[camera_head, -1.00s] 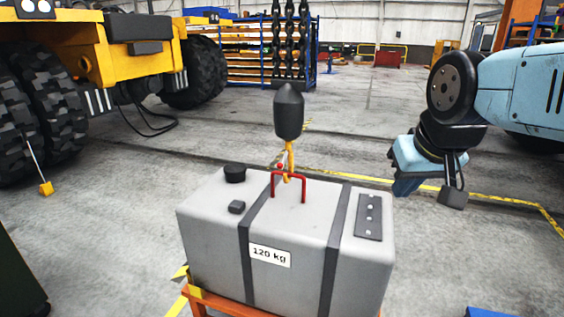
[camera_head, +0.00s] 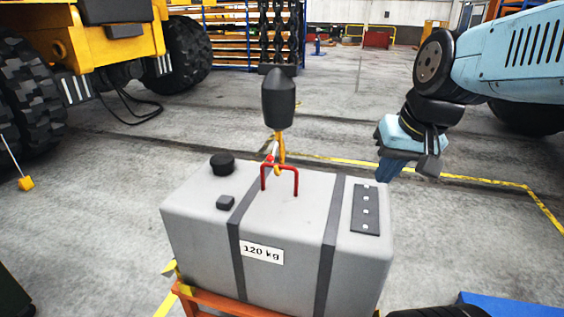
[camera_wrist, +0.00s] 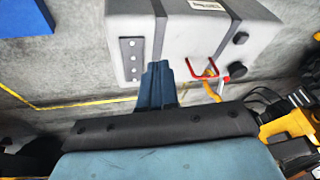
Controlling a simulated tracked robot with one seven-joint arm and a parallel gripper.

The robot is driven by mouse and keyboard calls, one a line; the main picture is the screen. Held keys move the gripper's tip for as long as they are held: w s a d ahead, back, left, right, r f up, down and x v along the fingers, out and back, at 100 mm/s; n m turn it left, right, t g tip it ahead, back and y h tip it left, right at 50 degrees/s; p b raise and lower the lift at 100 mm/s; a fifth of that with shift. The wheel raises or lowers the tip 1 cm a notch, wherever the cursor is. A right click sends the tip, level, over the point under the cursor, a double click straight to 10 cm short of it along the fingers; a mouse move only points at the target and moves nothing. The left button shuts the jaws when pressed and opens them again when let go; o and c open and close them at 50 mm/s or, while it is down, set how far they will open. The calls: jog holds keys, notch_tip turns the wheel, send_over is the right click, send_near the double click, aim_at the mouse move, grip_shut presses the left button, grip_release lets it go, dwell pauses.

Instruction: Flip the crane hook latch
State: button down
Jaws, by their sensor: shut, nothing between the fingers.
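The yellow crane hook (camera_head: 279,155) hangs under a dark hook block (camera_head: 278,98) and reaches down at the red handle (camera_head: 294,179) on top of a grey 120 kg casting (camera_head: 190,212). A small red piece, likely the latch (camera_head: 269,159), shows at the hook's left side. My gripper (camera_head: 388,176) is shut and empty, right of the hook and above the casting's back right corner. In the wrist view my gripper (camera_wrist: 158,78) points at the casting (camera_wrist: 195,40); the red handle (camera_wrist: 203,76) and yellow hook (camera_wrist: 212,88) are to its right. I cannot tell the latch's exact position.
The casting rests on an orange stand (camera_head: 225,303). A blue object (camera_head: 520,305) lies at the lower right. A yellow machine (camera_head: 65,35) with large tyres stands at the left. Open concrete floor surrounds the casting.

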jog(key=w+a+f+m+g+y, duration=0.4)
jog(key=w+a+f+m+y, duration=0.4)
jog(key=w, duration=0.4)
jog(key=w+d+f+m+t+y, duration=0.2)
jog(key=w+f+m+t+y, duration=0.15)
jog(key=w, duration=0.35)
jog(key=w+d+f+m+t+y, duration=0.25)
jog(key=w+f+m, duration=0.25)
jog(key=w, duration=0.3)
jog(key=w+a+h, duration=0.1)
jog(key=w+a, duration=0.3)
jog(key=a, duration=0.8)
jog(key=shift+w+a+t, duration=0.15)
jog(key=shift+a+t, duration=0.25)
jog(key=shift+d, duration=0.1)
